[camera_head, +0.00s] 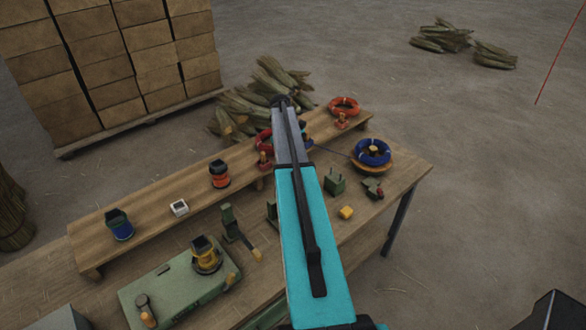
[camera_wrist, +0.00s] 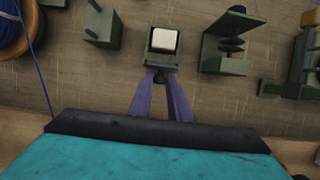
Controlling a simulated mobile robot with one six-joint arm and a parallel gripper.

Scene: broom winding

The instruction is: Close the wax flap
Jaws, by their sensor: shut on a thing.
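In the wrist view, a small green box (camera_wrist: 149,60) holds a cream block, which looks like wax (camera_wrist: 164,40). Its top appears uncovered, and I cannot make out the flap's angle. A small dark knob (camera_wrist: 161,77) sticks out from the box's near side. The two purple fingers of my gripper (camera_wrist: 160,82) close in on this knob from both sides. In the head view, my cyan arm hides the gripper and the box.
Green fixtures (camera_wrist: 101,25) and (camera_wrist: 226,45) stand close on both sides of the box. A blue cord coil (camera_head: 373,150) lies on the bench (camera_head: 405,167) at right. A yellow block (camera_head: 346,212) lies beside my arm. A raised shelf (camera_head: 150,207) carries several small items.

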